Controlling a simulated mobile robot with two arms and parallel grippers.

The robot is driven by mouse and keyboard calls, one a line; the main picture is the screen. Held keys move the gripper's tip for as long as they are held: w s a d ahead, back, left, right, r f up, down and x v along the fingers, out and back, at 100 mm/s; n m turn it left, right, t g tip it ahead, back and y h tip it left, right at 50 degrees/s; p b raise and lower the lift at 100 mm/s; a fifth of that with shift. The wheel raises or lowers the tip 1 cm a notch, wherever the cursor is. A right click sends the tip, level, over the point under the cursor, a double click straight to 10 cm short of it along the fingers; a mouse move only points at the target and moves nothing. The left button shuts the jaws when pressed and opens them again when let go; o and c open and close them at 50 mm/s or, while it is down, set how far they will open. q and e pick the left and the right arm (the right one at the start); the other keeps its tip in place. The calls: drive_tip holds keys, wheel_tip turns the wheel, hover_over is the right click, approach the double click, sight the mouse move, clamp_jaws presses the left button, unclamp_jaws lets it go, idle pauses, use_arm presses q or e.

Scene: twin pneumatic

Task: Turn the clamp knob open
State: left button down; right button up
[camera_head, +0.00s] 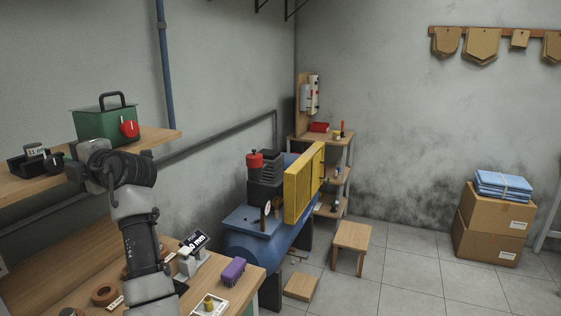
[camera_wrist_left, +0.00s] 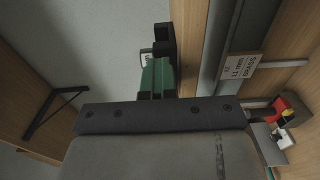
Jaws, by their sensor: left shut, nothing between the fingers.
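A black block-like fixture (camera_head: 28,163) with a white "11 mm" label sits on the upper wooden shelf at left. A dark round part (camera_head: 54,160), knob-like, is at its right end. My left gripper (camera_head: 76,173) is shut and empty at the shelf's front, just right of this part; whether they touch I cannot tell. A green box (camera_head: 103,126) with a black handle and a red knob (camera_head: 129,129) stands behind my wrist. Which knob belongs to the clamp is unclear. The left wrist view shows a white label (camera_wrist_left: 241,66) on grey metal. My right gripper is not in view.
The lower bench holds a purple brush (camera_head: 233,271), a white-based holder with a "6 mm" card (camera_head: 194,242) and brown rings (camera_head: 105,293). A blue compressor (camera_head: 255,230) with a yellow guard (camera_head: 303,184) stands beyond. The floor at right is open before stacked cartons (camera_head: 490,236).

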use_arm(q)
drive_tip(key=b+v, duration=0.3)
drive_tip(key=v, duration=0.3)
drive_tip(key=shift+r, duration=0.15)
drive_tip(key=shift+s, duration=0.25)
